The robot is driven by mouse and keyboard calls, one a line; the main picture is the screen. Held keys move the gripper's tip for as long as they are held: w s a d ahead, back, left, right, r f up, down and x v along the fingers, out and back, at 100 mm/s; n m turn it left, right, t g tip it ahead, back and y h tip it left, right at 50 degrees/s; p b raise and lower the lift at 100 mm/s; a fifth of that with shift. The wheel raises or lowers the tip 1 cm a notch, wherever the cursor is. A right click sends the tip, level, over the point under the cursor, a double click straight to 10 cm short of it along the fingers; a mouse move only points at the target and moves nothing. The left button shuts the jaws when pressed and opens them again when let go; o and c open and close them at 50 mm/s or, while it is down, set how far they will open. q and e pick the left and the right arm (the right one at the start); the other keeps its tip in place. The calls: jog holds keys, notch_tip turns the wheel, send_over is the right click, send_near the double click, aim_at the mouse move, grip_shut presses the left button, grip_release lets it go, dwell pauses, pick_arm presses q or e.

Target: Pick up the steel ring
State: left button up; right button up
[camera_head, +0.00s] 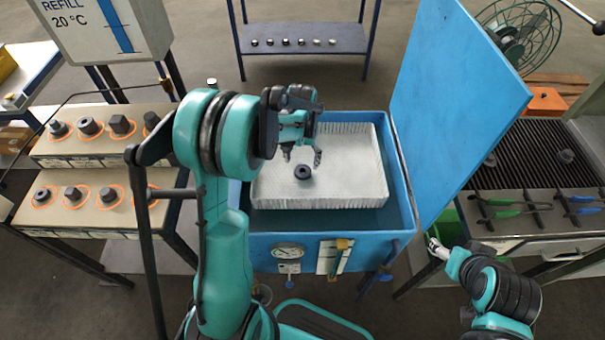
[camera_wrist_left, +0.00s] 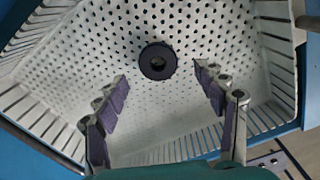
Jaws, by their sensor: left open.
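The steel ring (camera_head: 303,172) is a small dark ring lying in a white perforated basket (camera_head: 355,185) inside the open blue tank. In the left wrist view the ring (camera_wrist_left: 158,61) lies flat on the basket floor, beyond and between the fingertips. My left gripper (camera_head: 302,157) is open and empty, above the basket and close to the ring; its two padded fingers (camera_wrist_left: 162,72) show spread apart in the wrist view. My right gripper (camera_head: 437,246) is at the lower right, outside the tank; its finger state is too small to tell.
The blue tank's lid (camera_head: 455,90) stands open on the right. A bench with several dark parts (camera_head: 110,170) stands at the left. A grill table with tongs (camera_head: 530,205) stands at the right. A rack with several small parts (camera_head: 300,40) is behind.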

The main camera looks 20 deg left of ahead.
aim_at(303, 168)
pick_arm(q)
notch_tip(303, 168, down, 4)
jog(key=shift+d+b, duration=0.15)
jog(key=shift+b, duration=0.9)
jog(key=shift+f, duration=0.4)
jog(key=shift+r, duration=0.1)
jog(key=shift+c, duration=0.9)
jog(key=c, duration=1.4)
